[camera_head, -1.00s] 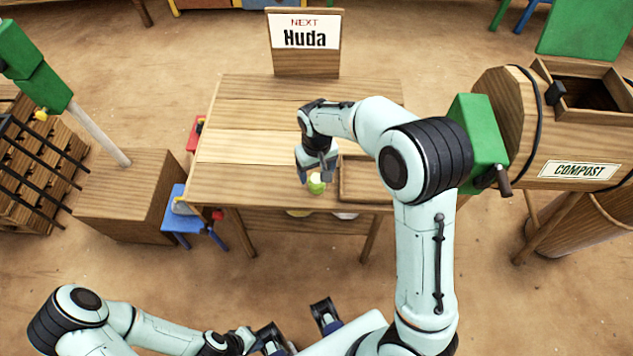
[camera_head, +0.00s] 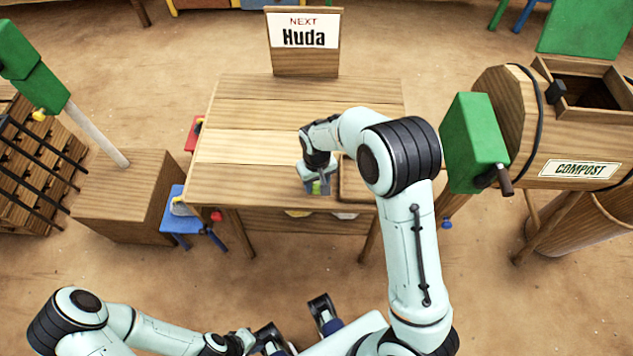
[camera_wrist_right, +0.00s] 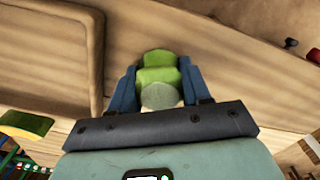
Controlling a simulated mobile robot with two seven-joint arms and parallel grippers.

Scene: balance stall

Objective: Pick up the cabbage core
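The cabbage core (camera_wrist_right: 160,78), a green piece with a pale round end, sits between the two blue fingers of my right gripper (camera_wrist_right: 160,88) in the right wrist view. The fingers press close on both its sides, and the gripper looks shut on it. In the head view my right gripper (camera_head: 317,186) is low at the table's front edge, and only a little green of the core shows between its fingers. Whether the core still touches the tabletop is hard to tell. My left gripper (camera_head: 297,326) is open and empty, low at the bottom of the head view.
The wooden table (camera_head: 245,150) is mostly clear on its left and back. A shallow wooden tray (camera_wrist_right: 96,60) lies beside my right gripper. A compost barrel (camera_head: 525,125) with a green part stands at the right. A name sign (camera_head: 304,40) reading Huda stands behind the table.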

